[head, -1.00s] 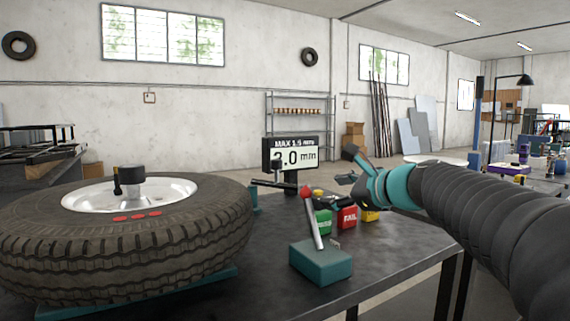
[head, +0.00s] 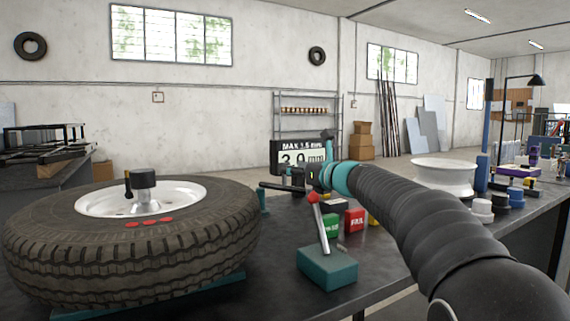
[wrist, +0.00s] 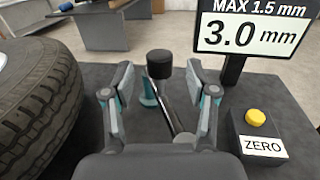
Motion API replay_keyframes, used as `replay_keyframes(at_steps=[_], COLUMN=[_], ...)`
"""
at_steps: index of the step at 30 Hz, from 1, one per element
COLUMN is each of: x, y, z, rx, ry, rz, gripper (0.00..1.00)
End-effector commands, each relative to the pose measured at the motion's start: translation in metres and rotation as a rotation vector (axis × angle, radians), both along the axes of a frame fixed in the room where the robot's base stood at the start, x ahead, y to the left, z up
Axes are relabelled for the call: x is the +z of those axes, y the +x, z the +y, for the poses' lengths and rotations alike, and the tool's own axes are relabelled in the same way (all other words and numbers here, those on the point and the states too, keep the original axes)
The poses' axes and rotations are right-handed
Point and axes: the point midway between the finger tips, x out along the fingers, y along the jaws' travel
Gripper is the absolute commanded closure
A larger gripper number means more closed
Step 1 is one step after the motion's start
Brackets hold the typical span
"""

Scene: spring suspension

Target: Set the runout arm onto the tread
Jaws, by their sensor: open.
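The tyre (head: 130,245) lies flat at the left, its tread around the outer side. It also shows at the left edge of the wrist view (wrist: 40,90). The runout arm (head: 283,187) appears as a dark bar beside the tyre, near a teal post (head: 263,201). In the wrist view I take it as the rod with a black cylindrical end (wrist: 159,64). My gripper (wrist: 159,85) is open, its fingers on either side of the rod, apart from it. In the head view my gripper (head: 312,179) is partly hidden. Whether the arm touches the tread is unclear.
A display (wrist: 255,28) reads 3.0 mm, MAX 1.5 mm. A yellow button (wrist: 255,117) sits on the ZERO box (wrist: 262,146). A red-knobbed lever on a teal base (head: 327,268) stands in front. Green (head: 330,227) and red FAIL (head: 355,219) boxes are close behind.

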Motion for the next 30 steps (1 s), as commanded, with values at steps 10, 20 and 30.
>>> replay_keyframes(at_steps=[10,20,30], x=[0.000,0.000,0.000], y=[0.030,0.032,0.032], z=[0.029,0.032,0.031], rx=[0.001,0.000,0.000], ry=[-0.001,-0.001,-0.001], rz=[0.000,-0.001,-0.001], gripper=[0.43,0.43,1.00])
